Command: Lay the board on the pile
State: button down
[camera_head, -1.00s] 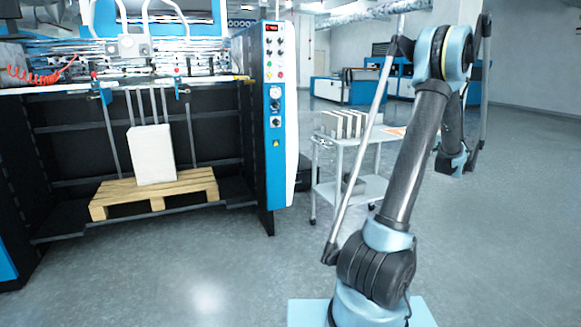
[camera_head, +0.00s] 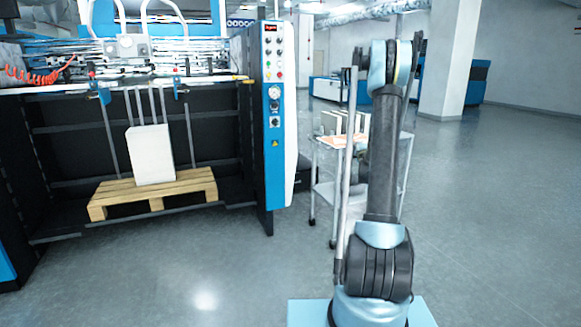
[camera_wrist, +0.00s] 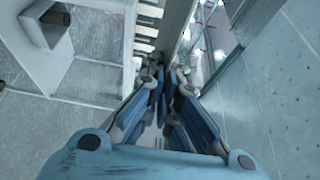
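The pile (camera_head: 152,156) is a white block standing on a wooden pallet (camera_head: 205,178) in the press bay at left. Pale upright boards (camera_head: 333,124) stand side by side on a cart, partly hidden behind my arm in the head view. Pale slats, apparently these boards (camera_wrist: 146,30), show at the top of the wrist view. My gripper (camera_wrist: 168,78) has its blue fingers pointing away from the wrist camera, with the tips near a long grey edge. The gap between the tips looks narrow, and I cannot tell whether anything is in it. The head view hides the gripper behind the arm.
The two-shelf metal cart (camera_head: 322,190) stands right of the blue control column (camera_head: 276,120). The press (camera_head: 60,120) has dark side walls and rods around the pile. A white pillar (camera_head: 450,60) stands behind. The floor in front is clear.

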jog(key=a+f, duration=0.3)
jog(key=a, duration=1.1)
jog(key=shift+f, duration=0.2)
jog(key=shift+a, duration=0.1)
jog(key=shift+s+a, duration=0.1)
jog(key=shift+a, duration=0.1)
